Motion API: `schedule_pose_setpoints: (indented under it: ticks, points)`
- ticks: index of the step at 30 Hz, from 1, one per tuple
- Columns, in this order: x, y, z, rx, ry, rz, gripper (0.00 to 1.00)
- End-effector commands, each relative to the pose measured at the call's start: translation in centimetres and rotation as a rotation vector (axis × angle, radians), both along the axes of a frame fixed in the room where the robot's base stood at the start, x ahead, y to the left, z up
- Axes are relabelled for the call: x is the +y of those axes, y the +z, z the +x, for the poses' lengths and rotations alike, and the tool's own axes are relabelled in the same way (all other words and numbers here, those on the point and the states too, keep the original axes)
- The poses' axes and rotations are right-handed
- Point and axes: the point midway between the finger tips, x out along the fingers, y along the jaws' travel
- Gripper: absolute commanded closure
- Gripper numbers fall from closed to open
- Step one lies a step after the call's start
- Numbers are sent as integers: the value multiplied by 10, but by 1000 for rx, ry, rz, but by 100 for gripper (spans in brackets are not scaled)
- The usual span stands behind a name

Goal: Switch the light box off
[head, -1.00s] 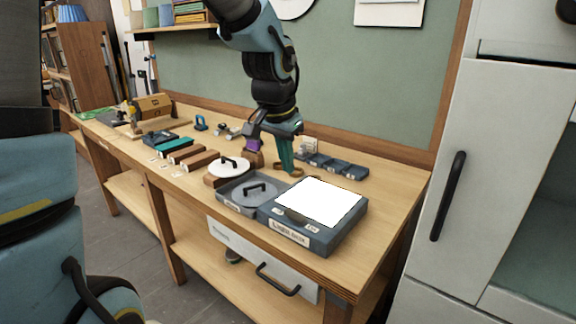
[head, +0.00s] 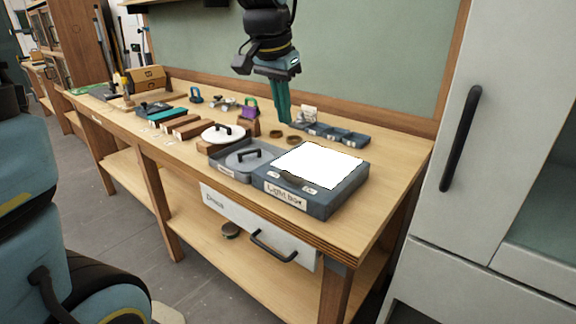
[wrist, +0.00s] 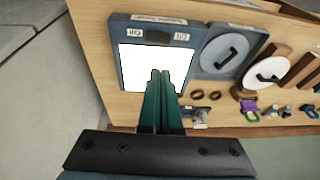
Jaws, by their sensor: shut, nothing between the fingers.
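The light box (head: 300,199) is a dark blue-grey case near the front right of the workbench, and its top panel (head: 318,165) is bright white. Its front edge has a label and two small tags with a dark switch between them; in the wrist view the switch (wrist: 158,37) sits between the tags at the panel's far edge. My gripper (head: 278,120) has teal fingers pointing down, closed together and empty, above the bench behind the light box. In the wrist view my fingers (wrist: 163,75) overlap the near part of the lit panel; whether they touch it cannot be told there.
A grey tray with a round handled lid (head: 245,159) adjoins the box on its left. A white handled disc (head: 223,133) is beyond. Small blue bins (head: 340,135) and two brown rings (head: 285,139) are behind. A tall cabinet (head: 470,170) stands right.

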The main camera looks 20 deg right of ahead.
Motion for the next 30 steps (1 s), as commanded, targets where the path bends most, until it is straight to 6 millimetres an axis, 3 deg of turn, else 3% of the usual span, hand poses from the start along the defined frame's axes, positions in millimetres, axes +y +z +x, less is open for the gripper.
schedule_pose_setpoints:
  ticks: [8,22,30]
  points:
    - [-2,-10,2,1,0,3,100]
    - [-22,-97,19,5,0,4,100]
    - [-19,-130,24,2,0,2,100]
